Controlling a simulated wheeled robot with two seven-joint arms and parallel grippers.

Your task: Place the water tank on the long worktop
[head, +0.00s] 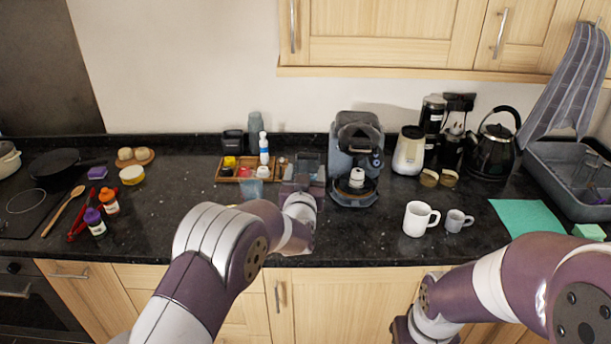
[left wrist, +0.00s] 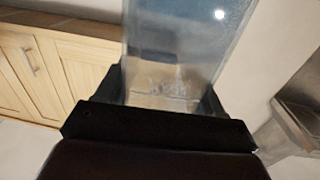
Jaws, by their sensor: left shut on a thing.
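The water tank (head: 309,164) is a clear, grey-blue box over the long worktop (head: 160,205), just left of the coffee machine (head: 345,140). My left gripper (head: 303,187) is shut on it. In the left wrist view the tank (left wrist: 185,45) stands between the dark fingers (left wrist: 165,95). The gripper and arm hide its lower part in the head view, so I cannot tell whether it touches the worktop. My right gripper (head: 402,330) is low at the bottom edge, in front of the cabinets; its fingers are not clear.
A wooden tray (head: 231,176) with small bottles and jars lies left of the tank. A white mug (head: 418,218) and a grey cup (head: 457,221) stand to the right near the front. A white canister (head: 408,150) and black kettle (head: 492,150) stand behind.

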